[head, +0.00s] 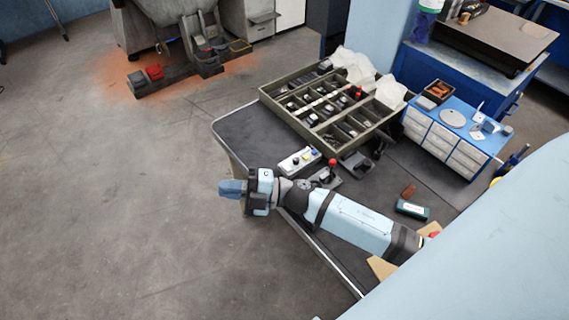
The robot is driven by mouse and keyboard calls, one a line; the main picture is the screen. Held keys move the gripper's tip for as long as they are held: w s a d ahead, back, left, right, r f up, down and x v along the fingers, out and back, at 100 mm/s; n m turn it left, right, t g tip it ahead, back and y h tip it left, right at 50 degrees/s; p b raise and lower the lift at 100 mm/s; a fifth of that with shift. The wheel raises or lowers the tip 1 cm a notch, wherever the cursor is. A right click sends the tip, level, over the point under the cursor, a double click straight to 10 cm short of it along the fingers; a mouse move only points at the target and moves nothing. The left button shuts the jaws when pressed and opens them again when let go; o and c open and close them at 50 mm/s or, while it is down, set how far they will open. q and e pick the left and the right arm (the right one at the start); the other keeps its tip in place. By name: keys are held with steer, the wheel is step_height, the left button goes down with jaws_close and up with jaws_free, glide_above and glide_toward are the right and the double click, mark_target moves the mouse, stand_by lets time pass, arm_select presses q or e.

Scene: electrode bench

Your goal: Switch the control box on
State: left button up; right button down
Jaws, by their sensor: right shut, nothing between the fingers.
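The control box (299,161) appears to be the small white box with coloured buttons on the bench's left part, just in front of the sorting tray. Its switch position is too small to tell. My right gripper (229,189) is shut and empty, its blue fingers pointing left. In the picture it lies left of and below the box, apart from it, beyond the bench's left edge with floor behind it. My right forearm crosses the front of the bench. My left gripper is not in view.
The dark bench (247,135) holds a compartment tray (273,92) of small parts behind the box. A red-knobbed lever device (331,173) stands right beside the box. A blue drawer unit (452,136) and a dark green box (412,210) are farther right.

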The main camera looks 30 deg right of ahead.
step_height(320, 180, down, 2)
steer(key=w+n+g+b, duration=0.2)
steer(key=n+g, duration=0.5)
steer(key=n, duration=0.2)
steer(key=n+g+h+b, duration=0.3)
steer(key=g+h+b, duration=0.15)
steer(key=h, duration=1.25)
glide_above(286, 165)
step_height(286, 165, down, 3)
steer(key=shift+r+t, duration=0.15)
steer(key=shift+t, duration=0.1)
steer(key=shift+n, duration=0.3)
step_height(286, 165, down, 14)
steer(key=shift+f, duration=0.1)
